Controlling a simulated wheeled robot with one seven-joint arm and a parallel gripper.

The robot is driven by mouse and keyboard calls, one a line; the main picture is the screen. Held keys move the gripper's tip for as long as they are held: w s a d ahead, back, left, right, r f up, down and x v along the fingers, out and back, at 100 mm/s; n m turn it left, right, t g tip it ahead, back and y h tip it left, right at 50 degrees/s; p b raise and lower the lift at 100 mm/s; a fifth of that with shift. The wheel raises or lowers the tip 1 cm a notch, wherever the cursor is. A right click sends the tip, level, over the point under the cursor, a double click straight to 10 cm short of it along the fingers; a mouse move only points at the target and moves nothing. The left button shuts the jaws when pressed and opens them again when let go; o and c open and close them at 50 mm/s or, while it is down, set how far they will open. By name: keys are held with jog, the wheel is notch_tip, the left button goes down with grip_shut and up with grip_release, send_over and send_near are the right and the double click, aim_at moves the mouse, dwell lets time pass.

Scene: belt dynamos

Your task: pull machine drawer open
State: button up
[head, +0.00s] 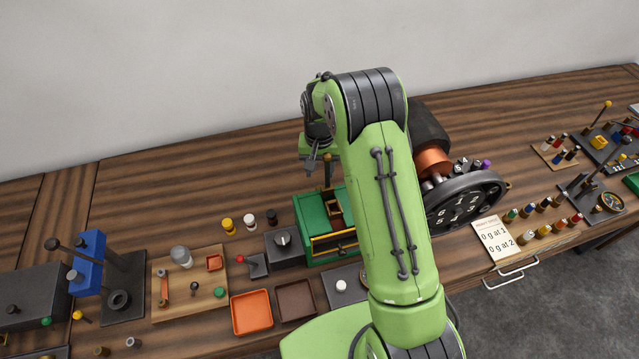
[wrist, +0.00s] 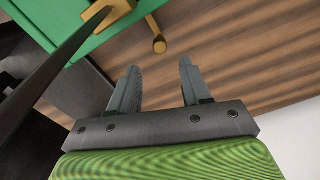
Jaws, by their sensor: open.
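The green machine (head: 312,222) stands on the bench in the middle of the head view, partly hidden behind my arm. A yellow bar (head: 333,237) runs along its front; I cannot tell whether this is the drawer's handle or how far any drawer is out. My gripper (head: 312,166) hangs above and behind the machine, pointing down. In the wrist view its two fingers (wrist: 153,88) are apart with nothing between them. The machine's green top (wrist: 95,42) shows at upper left there, with a brass knob (wrist: 159,46) beyond the fingertips.
A dark post (head: 327,172) rises from the machine. A black numbered wheel (head: 466,204) stands to its right, a grey block (head: 285,246) to its left. An orange tray (head: 251,313) and a brown tray (head: 296,301) lie in front. The bench behind is clear.

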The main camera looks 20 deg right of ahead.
aim_at(319, 187)
notch_tip(319, 187, down, 7)
jog(key=shift+f, duration=0.1)
jog(key=shift+c, duration=0.3)
grip_shut()
